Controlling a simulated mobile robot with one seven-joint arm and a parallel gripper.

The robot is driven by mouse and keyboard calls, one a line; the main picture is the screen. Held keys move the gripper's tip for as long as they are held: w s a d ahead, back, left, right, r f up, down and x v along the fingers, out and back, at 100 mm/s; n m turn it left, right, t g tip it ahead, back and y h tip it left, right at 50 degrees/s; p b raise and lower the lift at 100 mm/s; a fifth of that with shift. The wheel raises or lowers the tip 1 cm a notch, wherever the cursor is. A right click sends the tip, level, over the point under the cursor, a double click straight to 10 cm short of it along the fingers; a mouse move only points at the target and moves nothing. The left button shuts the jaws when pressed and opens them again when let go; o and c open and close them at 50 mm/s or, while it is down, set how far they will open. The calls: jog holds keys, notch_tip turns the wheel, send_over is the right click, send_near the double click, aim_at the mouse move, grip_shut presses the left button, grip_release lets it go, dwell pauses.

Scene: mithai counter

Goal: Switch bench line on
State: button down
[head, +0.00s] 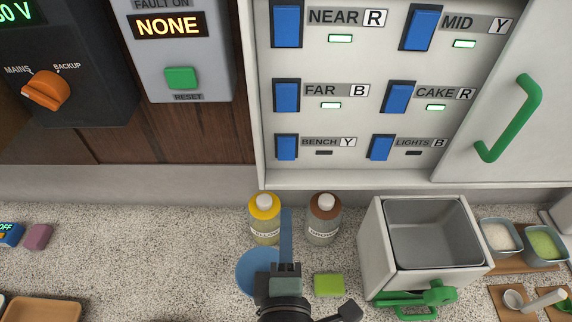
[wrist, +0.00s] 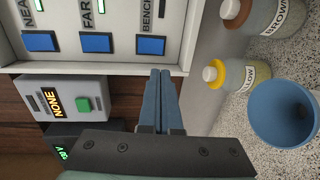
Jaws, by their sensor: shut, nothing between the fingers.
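The bench switch (head: 287,147) is a blue rocker at the lower left of the white switch panel (head: 350,178), beside a label reading BENCH Y. The small lamp under that label is dark. The bench switch also shows in the wrist view (wrist: 151,46), with the picture turned sideways. My gripper (head: 286,211) has its blue fingers together and empty. In the wrist view my gripper (wrist: 160,72) points toward the bench switch, with a gap between the fingertips and the rocker.
The near, far, mid and cake lamps glow green; the lights switch (head: 381,147) has a dark lamp. A green door handle (head: 526,115) sticks out at right.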

aim_at(286, 158)
jog(key=w+p, duration=0.1)
jog(key=w, duration=0.3)
jog(key=w+f+p, duration=0.1)
jog(key=w, duration=0.3)
jog(key=w+p, duration=0.2)
jog(key=w, duration=0.2)
jog(key=shift+w+f, duration=0.15)
jog(key=shift+w, duration=0.3)
jog(key=shift+f, duration=0.15)
jog(key=shift+w+f+b, duration=0.2)
jog(key=shift+f+b, duration=0.1)
jog(key=shift+b, duration=0.7)
jog(key=shift+r, duration=0.3)
jog(key=shift+p, duration=0.3)
jog(key=shift+f, duration=0.1)
